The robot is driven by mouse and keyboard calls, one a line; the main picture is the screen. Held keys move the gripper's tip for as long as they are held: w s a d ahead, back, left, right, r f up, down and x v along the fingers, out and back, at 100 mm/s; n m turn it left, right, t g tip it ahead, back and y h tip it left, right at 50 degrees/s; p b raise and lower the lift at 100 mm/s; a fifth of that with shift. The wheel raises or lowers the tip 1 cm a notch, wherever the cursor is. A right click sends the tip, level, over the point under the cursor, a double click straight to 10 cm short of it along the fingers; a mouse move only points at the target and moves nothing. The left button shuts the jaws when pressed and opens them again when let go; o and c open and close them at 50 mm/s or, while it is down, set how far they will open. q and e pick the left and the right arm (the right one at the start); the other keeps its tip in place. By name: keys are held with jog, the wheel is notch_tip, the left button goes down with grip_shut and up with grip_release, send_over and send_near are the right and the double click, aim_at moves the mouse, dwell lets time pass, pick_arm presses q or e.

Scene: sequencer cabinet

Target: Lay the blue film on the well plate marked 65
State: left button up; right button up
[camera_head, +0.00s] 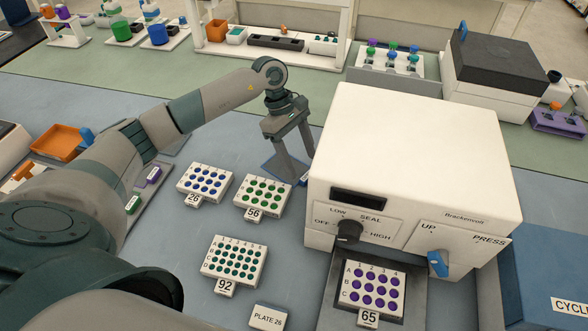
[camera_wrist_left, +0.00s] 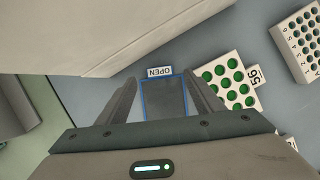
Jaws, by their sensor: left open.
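The well plate marked 65 (camera_head: 372,288), white with purple wells, sits in the tray at the front of the white sealer (camera_head: 420,150). A thin rectangle with a blue border, which looks like the blue film (camera_head: 270,168), lies beside the sealer's left side. In the left wrist view the film (camera_wrist_left: 163,100) shows a dark see-through middle, with a tag reading OPEN (camera_wrist_left: 159,72) at its end. My left gripper (camera_head: 301,168) is open above the film, one finger (camera_wrist_left: 125,95) on each side of it. I cannot tell the height of the fingertips. My right gripper is not in view.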

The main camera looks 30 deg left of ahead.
aim_at(305, 174)
pick_arm(q)
jog(key=shift+d+f+p, duration=0.25)
jog(key=shift+p, duration=0.1)
jog(key=p+x, duration=0.1)
jog(key=x, duration=0.2)
jog(key=shift+p, duration=0.3)
jog(key=shift+f, duration=0.3)
jog(key=shift+c, duration=0.2)
jog(key=c, duration=1.2)
jog(key=shift+o, duration=0.2)
jog(key=shift+r, duration=0.15)
